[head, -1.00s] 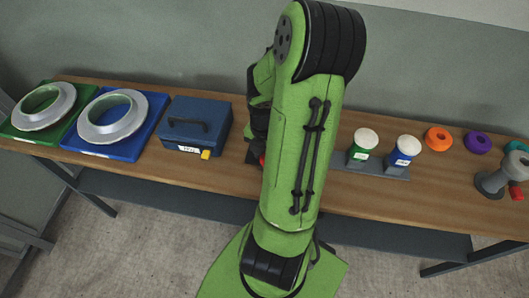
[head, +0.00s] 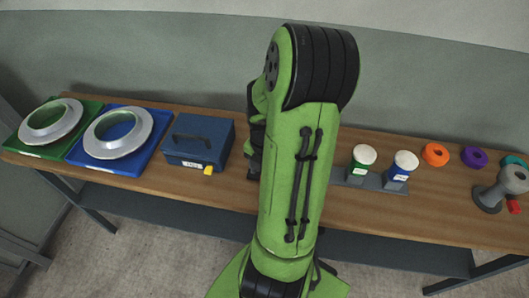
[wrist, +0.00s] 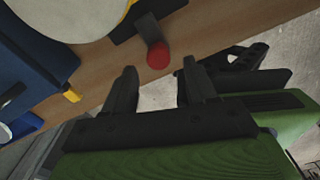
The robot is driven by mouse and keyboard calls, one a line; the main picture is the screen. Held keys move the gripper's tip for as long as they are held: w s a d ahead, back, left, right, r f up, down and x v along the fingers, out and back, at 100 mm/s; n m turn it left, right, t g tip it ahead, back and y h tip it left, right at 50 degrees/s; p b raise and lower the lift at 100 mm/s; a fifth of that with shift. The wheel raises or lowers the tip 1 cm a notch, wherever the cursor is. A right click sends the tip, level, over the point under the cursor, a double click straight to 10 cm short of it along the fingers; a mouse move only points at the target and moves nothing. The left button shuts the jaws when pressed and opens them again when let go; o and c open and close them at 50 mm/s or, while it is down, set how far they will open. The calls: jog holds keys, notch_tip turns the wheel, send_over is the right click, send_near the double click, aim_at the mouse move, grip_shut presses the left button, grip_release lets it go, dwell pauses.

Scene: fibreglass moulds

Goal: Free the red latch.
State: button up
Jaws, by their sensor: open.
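The red latch (wrist: 158,54) shows in the wrist view as a round red end on a dark bar, at the edge of the wooden bench. My gripper (wrist: 160,69) is open, with its two dark fingertips spread on either side of the red end in the picture. The red end appears just beyond the tips, and nothing is held. I cannot tell how far away it is. In the head view my green arm hides the latch and the gripper's fingers.
A blue box (head: 198,137) with a yellow latch (head: 208,170) stands left of my arm. Two ring moulds sit on green (head: 22,146) and blue (head: 150,160) plates. Right of my arm are two lidded jars (head: 362,158), coloured rings and a grey stand (head: 488,196) with a red part.

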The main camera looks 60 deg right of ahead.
notch_tip(320, 180, up, 13)
jog(key=p, duration=0.3)
